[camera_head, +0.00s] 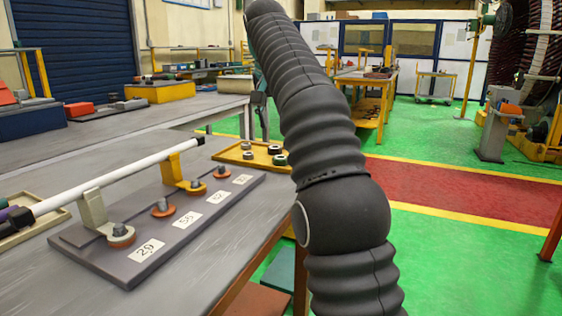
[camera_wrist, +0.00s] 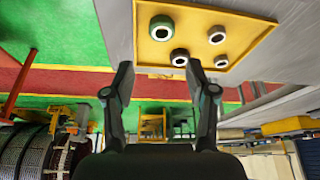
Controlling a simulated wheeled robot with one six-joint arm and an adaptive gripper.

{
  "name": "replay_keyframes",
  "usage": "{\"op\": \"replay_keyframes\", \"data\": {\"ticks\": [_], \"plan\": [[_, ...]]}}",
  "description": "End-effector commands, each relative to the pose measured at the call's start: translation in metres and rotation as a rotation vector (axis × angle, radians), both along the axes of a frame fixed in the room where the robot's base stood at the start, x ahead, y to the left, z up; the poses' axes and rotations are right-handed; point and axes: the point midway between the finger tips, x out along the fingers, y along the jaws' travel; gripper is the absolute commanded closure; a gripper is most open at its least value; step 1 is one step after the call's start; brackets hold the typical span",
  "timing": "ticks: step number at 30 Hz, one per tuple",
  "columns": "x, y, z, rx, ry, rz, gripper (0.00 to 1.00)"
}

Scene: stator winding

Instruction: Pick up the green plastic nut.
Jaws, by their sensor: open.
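The green plastic nut (camera_wrist: 161,27) is a thick ring with a pale hole. It lies in a shallow yellow tray (camera_wrist: 190,20) in the upper part of the wrist view. In the head view the green nut (camera_head: 281,160) is at the tray's right end, beside my arm. My gripper (camera_wrist: 161,72) is open, and its two fingers stand wide apart with nothing between them. In the wrist view the fingertips show below the green nut, near the tray's edge, and apart from the nut. The fingertips cannot be made out in the head view.
A black nut (camera_wrist: 179,57) lies close to the green one, with two greyish nuts (camera_wrist: 216,35) beside them. A grey board (camera_head: 190,240) with bolts, number labels and a white rod on supports stands on the table (camera_head: 40,285).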

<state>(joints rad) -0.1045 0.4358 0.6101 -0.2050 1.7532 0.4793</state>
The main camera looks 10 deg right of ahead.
Motion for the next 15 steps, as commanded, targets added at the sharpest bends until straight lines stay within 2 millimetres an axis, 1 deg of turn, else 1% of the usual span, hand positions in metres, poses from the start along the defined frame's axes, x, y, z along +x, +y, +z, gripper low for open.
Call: {"op": "replay_keyframes", "data": {"ticks": [9, 12, 15], "plan": [[0.014, -0.008, -0.038, -0.001, 0.003, -0.001, 0.43], [0.017, -0.009, -0.048, 0.000, 0.001, 0.000, 0.43], [0.020, -0.010, -0.053, 0.000, -0.001, 0.000, 0.43]]}}
